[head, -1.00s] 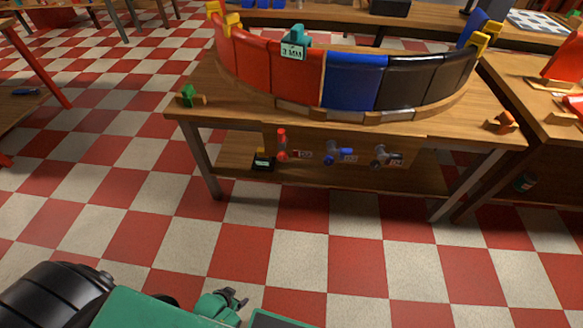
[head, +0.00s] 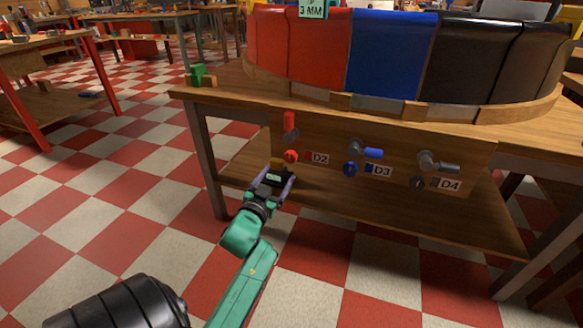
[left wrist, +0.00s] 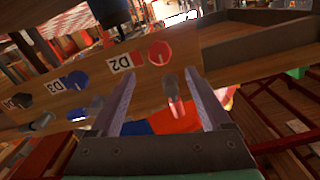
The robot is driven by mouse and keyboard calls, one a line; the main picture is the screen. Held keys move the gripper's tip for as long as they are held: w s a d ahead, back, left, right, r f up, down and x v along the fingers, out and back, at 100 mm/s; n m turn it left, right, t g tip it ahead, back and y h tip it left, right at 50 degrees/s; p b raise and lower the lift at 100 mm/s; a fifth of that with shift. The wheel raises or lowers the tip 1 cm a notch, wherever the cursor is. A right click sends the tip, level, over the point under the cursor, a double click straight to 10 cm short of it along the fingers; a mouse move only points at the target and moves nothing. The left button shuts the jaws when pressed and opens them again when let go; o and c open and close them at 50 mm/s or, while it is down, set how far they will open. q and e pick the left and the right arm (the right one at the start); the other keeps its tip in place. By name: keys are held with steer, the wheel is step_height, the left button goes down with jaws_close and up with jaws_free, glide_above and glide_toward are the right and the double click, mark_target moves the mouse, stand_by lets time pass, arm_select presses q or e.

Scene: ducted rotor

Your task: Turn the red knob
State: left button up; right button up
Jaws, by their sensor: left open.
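The round red knob (head: 291,156) is on the wooden front panel, left of the D2 label; it also shows in the left wrist view (left wrist: 159,52). A red-handled part (head: 289,122) stands upright just above it. My left gripper (head: 277,177) is open, below and slightly left of the red knob in the head view. In the left wrist view its fingers (left wrist: 160,78) point towards the panel, with the knob beyond the tips. I see no contact. My right gripper is out of view.
Blue (head: 350,169) and dark (head: 418,183) knobs sit further right, each with a projecting handle above. A curved row of red, blue and black panels stands on the table. A lower shelf (head: 370,220) runs underneath.

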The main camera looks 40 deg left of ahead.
mark_target(290, 158)
arm_select(q)
steer(key=b+x, duration=0.2)
steer(key=x, duration=0.5)
steer(key=shift+w+a+f, duration=0.1)
steer(key=shift+w+f, duration=0.05)
steer(key=shift+w, duration=0.25)
steer(key=shift+w+a, duration=0.15)
steer(key=shift+w, duration=0.25)
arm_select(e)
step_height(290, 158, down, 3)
arm_select(q)
jaws_close()
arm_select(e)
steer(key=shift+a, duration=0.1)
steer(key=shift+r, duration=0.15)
